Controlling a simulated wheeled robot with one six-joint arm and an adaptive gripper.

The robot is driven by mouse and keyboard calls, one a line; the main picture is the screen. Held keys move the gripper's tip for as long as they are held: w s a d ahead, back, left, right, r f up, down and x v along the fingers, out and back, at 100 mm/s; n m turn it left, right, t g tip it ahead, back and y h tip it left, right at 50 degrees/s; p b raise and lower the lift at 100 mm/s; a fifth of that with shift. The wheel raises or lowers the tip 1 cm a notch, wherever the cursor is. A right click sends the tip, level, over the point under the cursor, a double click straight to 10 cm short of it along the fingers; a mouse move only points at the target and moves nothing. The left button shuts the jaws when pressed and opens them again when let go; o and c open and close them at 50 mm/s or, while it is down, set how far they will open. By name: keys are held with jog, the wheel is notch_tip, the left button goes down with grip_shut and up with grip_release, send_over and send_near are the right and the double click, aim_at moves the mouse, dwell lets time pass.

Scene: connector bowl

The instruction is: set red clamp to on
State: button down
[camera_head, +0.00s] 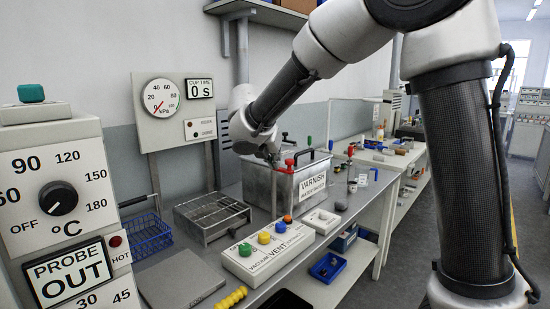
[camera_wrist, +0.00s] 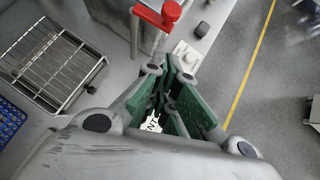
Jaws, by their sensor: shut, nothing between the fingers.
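A red clamp (camera_head: 289,163) with a knob and a short bar sits at the front top edge of a metal box labelled VARNISH (camera_head: 313,184). In the wrist view the red clamp (camera_wrist: 168,14) shows at the top, just beyond my fingertips and apart from them in the picture. My gripper (camera_head: 272,157) is next to the clamp, on its left, above the box's near end. In the wrist view my gripper (camera_wrist: 178,68) has dark green fingers, shut with nothing held. The clamp's setting cannot be read clearly.
A white control box (camera_head: 268,250) with coloured buttons stands in front of the varnish box. A wire rack (camera_head: 212,216) and a blue basket (camera_head: 147,235) are to the left. A dark handle (camera_head: 304,154) rises from the lid.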

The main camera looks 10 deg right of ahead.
aim_at(289, 172)
jog(key=w+d+f, duration=0.5)
jog(key=w, duration=0.2)
jog(key=shift+w, duration=0.2)
jog(key=shift+d+n+y, duration=0.25)
jog(key=shift+n+y, duration=0.05)
